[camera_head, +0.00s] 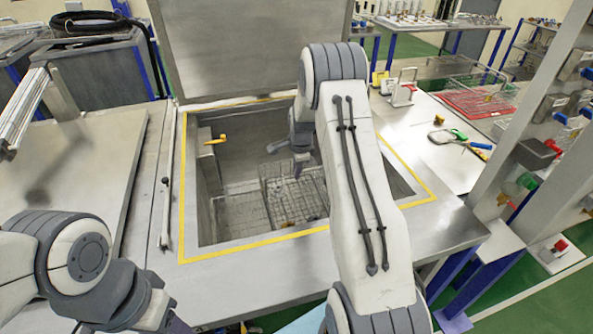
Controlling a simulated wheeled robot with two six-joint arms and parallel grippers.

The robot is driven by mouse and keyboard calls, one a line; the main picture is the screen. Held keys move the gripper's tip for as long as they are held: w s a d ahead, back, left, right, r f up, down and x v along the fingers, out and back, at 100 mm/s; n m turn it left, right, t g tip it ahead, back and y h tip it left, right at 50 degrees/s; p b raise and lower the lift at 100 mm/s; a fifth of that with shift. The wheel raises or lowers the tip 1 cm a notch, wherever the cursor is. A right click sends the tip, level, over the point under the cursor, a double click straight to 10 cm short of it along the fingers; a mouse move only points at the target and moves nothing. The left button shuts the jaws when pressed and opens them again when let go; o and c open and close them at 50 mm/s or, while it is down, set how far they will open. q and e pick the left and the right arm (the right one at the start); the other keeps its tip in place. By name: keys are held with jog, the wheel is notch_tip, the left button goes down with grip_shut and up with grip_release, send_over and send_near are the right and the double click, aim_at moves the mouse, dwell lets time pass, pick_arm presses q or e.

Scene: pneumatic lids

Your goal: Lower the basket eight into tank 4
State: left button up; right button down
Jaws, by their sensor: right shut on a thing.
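An open steel tank (220,157) with a yellow border lies in front of me, its lid (240,50) standing raised at the back. No tank number is readable. A wire basket (312,203) is down inside the tank opening. My right arm reaches over the tank from the front. My right gripper (297,172) points down at the basket and is shut on it; the arm hides part of the grip. I cannot tell whether the basket touches the tank floor. My left arm is at the lower left, with its gripper out of view.
A closed flat lid (80,175) covers the neighbouring spot on the left. A yellow handle (216,140) sticks out at the tank's left inner wall. A steel post (535,130) stands at the right.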

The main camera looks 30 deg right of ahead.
jog(key=shift+w+r, duration=0.1)
jog(key=shift+r, duration=0.1)
jog(key=c, duration=0.8)
grip_release()
jog(key=shift+c, duration=0.2)
jog(key=shift+s+f, duration=0.2)
jog(key=w+p+v, duration=0.1)
jog(key=p+v, duration=0.3)
jog(key=v, duration=0.7)
jog(key=w+d+r+p+v, duration=0.1)
jog(key=p+v, duration=0.3)
jog(key=v, duration=0.7)
jog(key=shift+w+a, duration=0.25)
jog(key=shift+w, duration=0.35)
